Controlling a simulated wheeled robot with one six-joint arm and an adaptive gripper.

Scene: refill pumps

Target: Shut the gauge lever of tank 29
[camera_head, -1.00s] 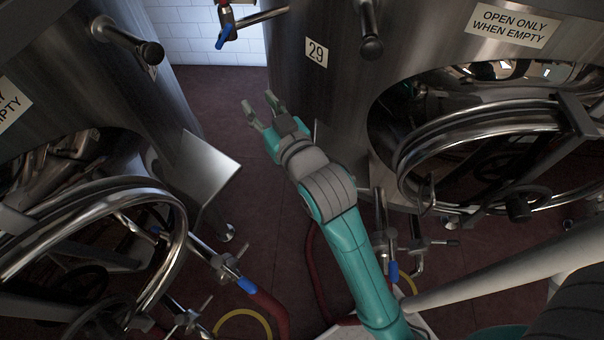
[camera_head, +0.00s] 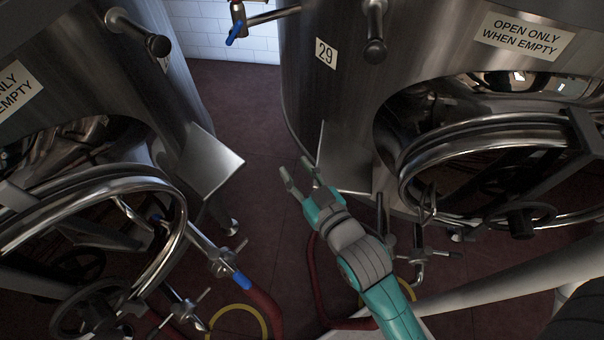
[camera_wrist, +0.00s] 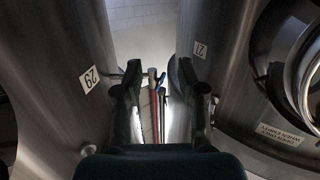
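Tank 29 (camera_head: 345,110) is the steel tank at the right in the head view, with its number plate (camera_head: 325,53). The plate also shows at the left in the wrist view (camera_wrist: 90,78). A blue lever (camera_head: 235,31) slants down on a small valve at the top, at the end of a pipe (camera_head: 275,15) from tank 29. Between my fingers in the wrist view are a reddish upright tube (camera_wrist: 154,105) and a small blue part (camera_wrist: 162,78). My gripper (camera_head: 299,171) is open and empty, low beside tank 29 and apart from the lever.
Another steel tank (camera_head: 130,80) stands at the left. The wrist view shows a plate reading 27 (camera_wrist: 199,48). A steel bracket plate (camera_head: 211,165) juts into the gap. Round manways (camera_head: 490,150), lower valves (camera_head: 225,262) and red hoses (camera_head: 265,305) flank it. Floor (camera_head: 240,110) between the tanks is clear.

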